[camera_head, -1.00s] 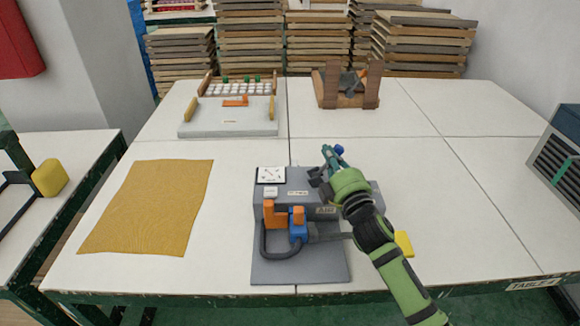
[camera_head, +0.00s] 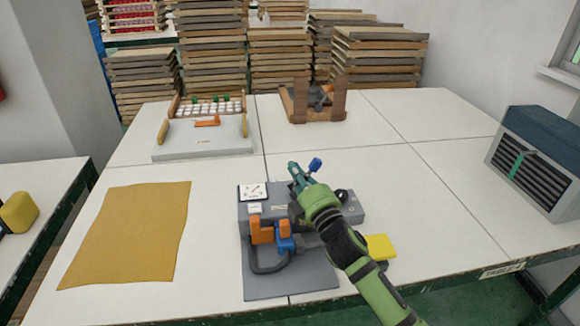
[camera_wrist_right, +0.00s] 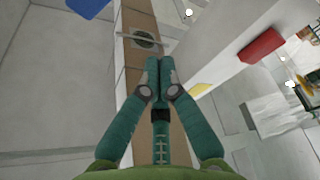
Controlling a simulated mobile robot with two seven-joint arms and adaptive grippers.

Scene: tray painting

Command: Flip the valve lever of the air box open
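The air box (camera_head: 355,209) is a grey unit on a grey base plate near the table's front edge, with a white gauge (camera_head: 252,191) on its left. A small blue knob (camera_head: 315,164), perhaps the lever's end, shows just right of my right gripper's tip in the head view. My right gripper (camera_head: 294,168) is above the box, its green fingers together. In the right wrist view its fingertips (camera_wrist_right: 159,66) meet with nothing seen between them; a pale rod over a dark round part (camera_wrist_right: 146,42) lies just beyond. My arm hides part of the box. My left gripper is not seen.
An orange and blue tool (camera_head: 283,238) with a dark hose sits at the box's front. A yellow block (camera_head: 380,247) lies right of it, an ochre cloth (camera_head: 130,235) left. A louvred cabinet (camera_head: 540,160) stands far right. Table between is clear.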

